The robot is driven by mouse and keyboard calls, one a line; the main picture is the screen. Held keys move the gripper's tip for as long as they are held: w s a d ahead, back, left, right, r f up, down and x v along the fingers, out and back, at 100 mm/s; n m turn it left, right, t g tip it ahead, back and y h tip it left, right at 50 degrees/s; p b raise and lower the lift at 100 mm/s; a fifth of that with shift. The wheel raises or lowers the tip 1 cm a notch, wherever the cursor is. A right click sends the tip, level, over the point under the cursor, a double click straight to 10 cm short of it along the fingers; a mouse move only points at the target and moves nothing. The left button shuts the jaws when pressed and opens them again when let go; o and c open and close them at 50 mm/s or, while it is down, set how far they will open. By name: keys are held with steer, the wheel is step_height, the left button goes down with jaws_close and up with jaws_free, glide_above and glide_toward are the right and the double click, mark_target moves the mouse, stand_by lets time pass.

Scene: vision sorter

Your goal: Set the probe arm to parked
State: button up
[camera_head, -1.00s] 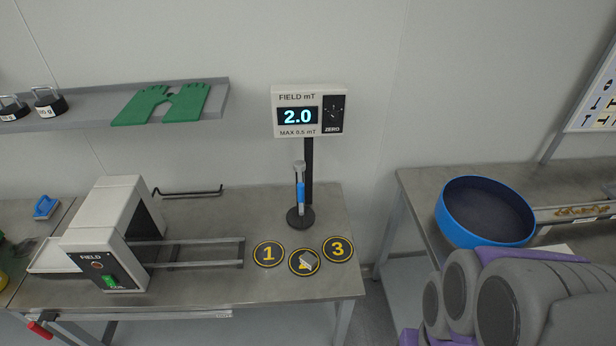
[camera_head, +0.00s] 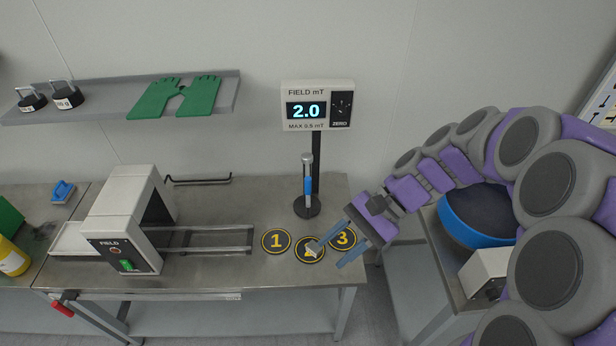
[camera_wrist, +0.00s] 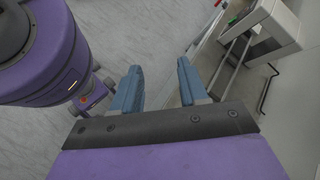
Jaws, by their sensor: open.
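The probe arm (camera_head: 308,180), a slim piece with a grey top and blue sleeve, points upright in front of a black post on a round black base (camera_head: 307,207). The field meter (camera_head: 317,106) on the post reads 2.0, with "MAX 0.5 mT" below. My gripper (camera_head: 330,254) is open and empty, right of and nearer than the stand, near discs 2 and 3, apart from the probe arm. In the wrist view my gripper (camera_wrist: 160,66) shows two blue fingers with floor between them; the probe arm is not visible there.
Numbered discs 1 (camera_head: 276,241), 2 (camera_head: 299,243) and 3 (camera_head: 343,232) lie on the bench; a small grey piece (camera_head: 312,252) is on disc 2. A field machine (camera_head: 120,225) with rails stands left. A blue bowl (camera_head: 460,222) sits on the right bench.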

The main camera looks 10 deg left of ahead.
steer(key=w+a+m+y+p, duration=0.1)
steer(key=w+m+y+p, duration=0.2)
steer(key=w, duration=0.6)
steer(key=m+t+y+p, duration=0.4)
steer(key=m+t+y, duration=0.25)
steer(key=m, duration=0.35)
glide_toward(308, 182)
steer(key=a, duration=0.3)
steer(key=w+a+f, duration=0.1)
steer(key=a, duration=0.6)
steer(key=shift+w+a+f, duration=0.15)
steer(key=shift+w+f, duration=0.05)
steer(key=shift+w, duration=0.05)
jaws_close()
